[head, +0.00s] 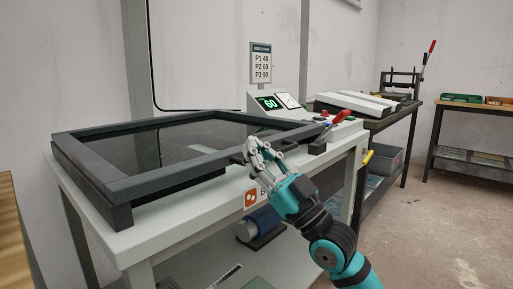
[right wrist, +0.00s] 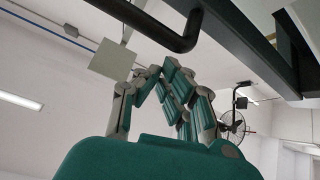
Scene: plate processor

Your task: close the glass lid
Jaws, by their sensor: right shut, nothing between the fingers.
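The glass lid is a dark grey frame (head: 160,180) around a dark pane, at the left and middle of the head view. It lies nearly level over the white machine table (head: 185,222). I cannot tell whether it rests fully down. My right gripper (head: 256,148) is at the lid's front edge, near its right part, with fingers pointing up and drawn together, empty. In the right wrist view the gripper's fingers (right wrist: 165,80) are below a black handle bar (right wrist: 150,22), apart from it in the picture. The dark frame (right wrist: 235,45) runs above right. My left gripper is not in view.
A blue cylinder (head: 262,222) is under the table. A bench (head: 400,115) stands to the right; the floor at right is clear.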

